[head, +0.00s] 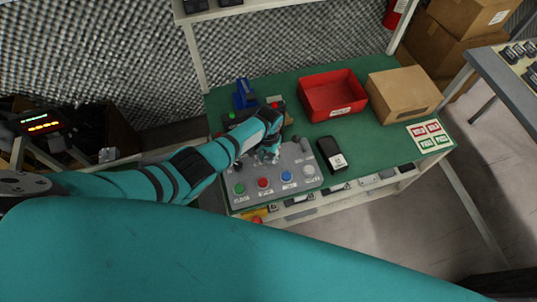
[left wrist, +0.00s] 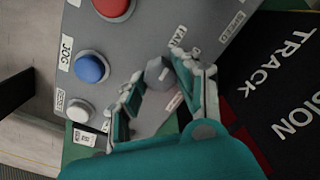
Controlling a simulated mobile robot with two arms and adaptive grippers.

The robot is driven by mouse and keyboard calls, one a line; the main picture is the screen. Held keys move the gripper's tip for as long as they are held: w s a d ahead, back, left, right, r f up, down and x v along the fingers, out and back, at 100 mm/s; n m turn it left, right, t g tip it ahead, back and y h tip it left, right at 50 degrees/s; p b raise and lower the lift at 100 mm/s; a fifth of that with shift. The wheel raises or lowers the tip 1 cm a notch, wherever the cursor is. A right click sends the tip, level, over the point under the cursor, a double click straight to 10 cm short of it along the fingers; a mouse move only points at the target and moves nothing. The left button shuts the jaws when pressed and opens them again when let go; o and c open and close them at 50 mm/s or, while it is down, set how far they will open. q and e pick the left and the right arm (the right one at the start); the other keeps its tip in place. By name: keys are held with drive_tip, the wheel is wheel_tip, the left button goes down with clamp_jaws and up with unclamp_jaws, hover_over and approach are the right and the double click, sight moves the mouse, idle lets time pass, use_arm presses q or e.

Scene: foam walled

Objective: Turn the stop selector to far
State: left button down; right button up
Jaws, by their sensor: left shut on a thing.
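The grey control panel (head: 263,201) lies on the green workbench, with green, red, blue and white buttons along its front. The wrist view shows part of this panel (left wrist: 125,48) with a red button (left wrist: 112,6), a blue button (left wrist: 91,67) and a white button (left wrist: 82,110). The stop selector looks like the grey knob (left wrist: 157,71), with small labels around it, one seeming to read FAR (left wrist: 178,36). My left gripper (head: 268,157) is over the panel, its fingers (left wrist: 157,84) closed on the knob's sides. The knob's exact pointing is unclear. My right gripper is not in view.
A black device (head: 331,154) lies right of the panel. A red bin (head: 332,95) and a cardboard box (head: 402,96) stand at the back right, and a blue vise (head: 245,96) behind my gripper. A sign card (head: 430,135) lies at the right end.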

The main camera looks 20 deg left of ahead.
sight(268, 157)
use_arm(q)
drive_tip(key=shift+w+r, duration=0.1)
drive_tip(key=c, duration=0.9)
unclamp_jaws()
drive_tip(key=shift+c, duration=0.2)
wheel_tip(268, 157, up, 12)
